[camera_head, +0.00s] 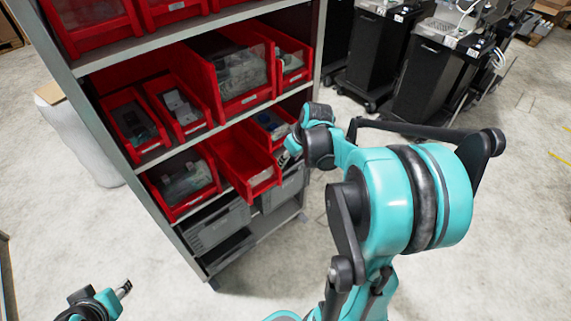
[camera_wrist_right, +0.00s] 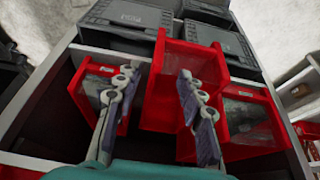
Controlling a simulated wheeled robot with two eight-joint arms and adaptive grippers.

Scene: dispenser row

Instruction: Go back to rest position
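My right gripper (camera_head: 291,146) is at the shelf rack, beside the front of the lower red bins and partly hidden by my wrist. In the right wrist view its two fingers (camera_wrist_right: 158,74) are spread apart with nothing between them. Beyond them is a red bin (camera_wrist_right: 172,112), which sticks out past its neighbours. In the head view this bin (camera_head: 246,168) looks empty and juts from the lower bin row. My left gripper (camera_head: 124,289) shows only in part at the bottom left, away from the rack; its opening is unclear.
The metal rack (camera_head: 130,175) holds several red bins, some with packed items (camera_head: 184,183), and grey crates (camera_head: 218,228) below. Black carts (camera_head: 433,70) stand at the back right. A white sack-like object (camera_head: 78,140) is left of the rack. The floor in front is clear.

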